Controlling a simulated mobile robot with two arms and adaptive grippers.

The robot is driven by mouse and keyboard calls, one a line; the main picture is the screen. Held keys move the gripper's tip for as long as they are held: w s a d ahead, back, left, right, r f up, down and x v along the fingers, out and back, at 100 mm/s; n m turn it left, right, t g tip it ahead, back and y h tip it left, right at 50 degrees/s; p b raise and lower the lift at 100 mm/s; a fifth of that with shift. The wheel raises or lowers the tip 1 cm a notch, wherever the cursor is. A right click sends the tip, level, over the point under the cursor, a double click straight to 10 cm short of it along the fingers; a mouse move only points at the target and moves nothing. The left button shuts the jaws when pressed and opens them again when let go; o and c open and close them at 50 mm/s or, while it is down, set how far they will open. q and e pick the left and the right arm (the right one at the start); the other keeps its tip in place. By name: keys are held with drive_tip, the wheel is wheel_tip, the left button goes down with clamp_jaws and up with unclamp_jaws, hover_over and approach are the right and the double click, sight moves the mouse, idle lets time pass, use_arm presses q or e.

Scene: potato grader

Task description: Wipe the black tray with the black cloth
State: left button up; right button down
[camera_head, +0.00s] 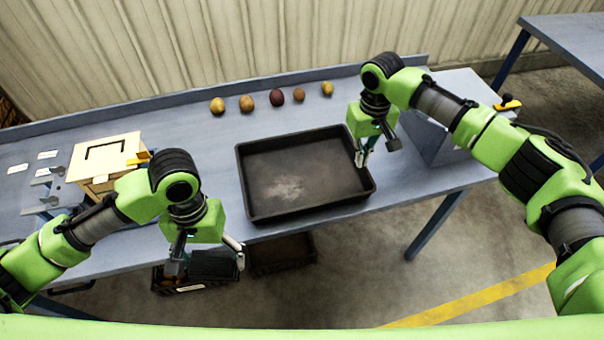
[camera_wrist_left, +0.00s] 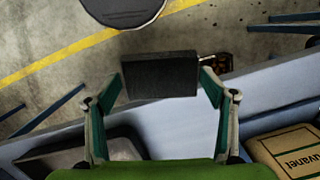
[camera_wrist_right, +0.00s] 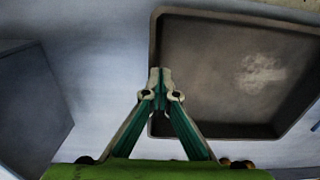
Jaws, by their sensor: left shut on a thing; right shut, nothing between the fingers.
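The black tray (camera_head: 310,209) lies on the blue-grey table, with a pale dusty patch (camera_head: 287,187) on its floor. My left gripper (camera_head: 207,262) is shut on the black cloth (camera_head: 214,266), which looks like a thick folded pad, in front of the table's front edge and left of the tray. The cloth also shows between the fingers in the left wrist view (camera_wrist_left: 160,76). My right gripper (camera_head: 362,160) is shut and empty at the tray's right rim. In the right wrist view its closed tips (camera_wrist_right: 160,82) overlap the tray's rim; contact is unclear.
Several potatoes (camera_head: 276,97) stand in a row behind the tray. A cardboard box (camera_head: 105,155) is at the left, and a grey sloped object (camera_head: 437,145) is right of the tray. Dark crates (camera_head: 283,256) are below the table's front edge. The table between potatoes and tray is clear.

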drive_tip(key=shift+f, duration=0.5)
drive_tip(key=shift+r, duration=0.1)
use_arm(q)
wheel_tip(320, 180, up, 8)
drive_tip(key=p, duration=0.7)
drive_tip(key=shift+f+p, duration=0.25)
drive_tip(key=shift+p, duration=0.05)
use_arm(e)
wheel_tip(320, 180, up, 6)
drive_tip(key=shift+f, duration=0.1)
